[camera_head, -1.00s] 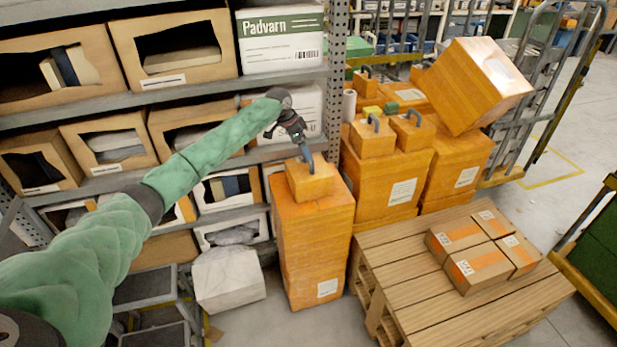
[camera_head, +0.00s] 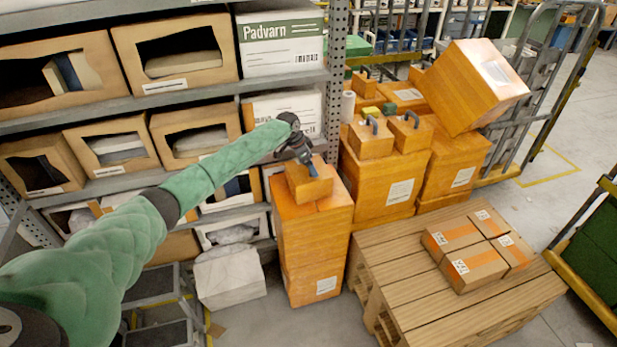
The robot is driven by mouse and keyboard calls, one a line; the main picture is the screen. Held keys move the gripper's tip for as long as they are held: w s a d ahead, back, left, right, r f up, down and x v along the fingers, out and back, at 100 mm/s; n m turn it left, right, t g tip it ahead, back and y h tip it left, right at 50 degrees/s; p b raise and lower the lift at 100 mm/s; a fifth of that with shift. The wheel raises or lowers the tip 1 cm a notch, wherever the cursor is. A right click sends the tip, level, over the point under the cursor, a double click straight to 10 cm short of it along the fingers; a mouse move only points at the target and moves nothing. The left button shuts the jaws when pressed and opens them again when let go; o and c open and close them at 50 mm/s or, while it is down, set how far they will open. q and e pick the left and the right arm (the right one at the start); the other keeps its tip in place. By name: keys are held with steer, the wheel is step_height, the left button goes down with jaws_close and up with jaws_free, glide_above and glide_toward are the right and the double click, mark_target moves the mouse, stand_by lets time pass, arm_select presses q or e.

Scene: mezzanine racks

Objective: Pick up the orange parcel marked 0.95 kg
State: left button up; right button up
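A small orange parcel (camera_head: 312,190) with a dark handle on top sits on a tall orange box stack (camera_head: 312,240) beside the rack. My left gripper (camera_head: 309,170) comes in from the left and is down at the handle, covering most of it. I cannot tell whether its fingers are closed on the handle. Two similar small orange parcels with grey handles, a left one (camera_head: 370,142) and a right one (camera_head: 411,136), stand on the box behind to the right. No weight marking is legible on any parcel. My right gripper is out of view.
A metal rack (camera_head: 190,90) with open cartons stands behind and left of my arm. A wooden pallet (camera_head: 400,290) with several brown cartons (camera_head: 478,248) is at the right front. A large orange box (camera_head: 472,88) sits tilted at the back. A grey step stool (camera_head: 160,310) stands at lower left.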

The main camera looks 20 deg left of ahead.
arm_select(q)
steer(key=shift+f, duration=0.25)
steer(key=shift+c, duration=0.2)
steer(key=c, duration=1.8)
steer(key=shift+w+r, duration=0.1)
steer(key=shift+c, duration=0.6)
steer(key=shift+r, duration=0.15)
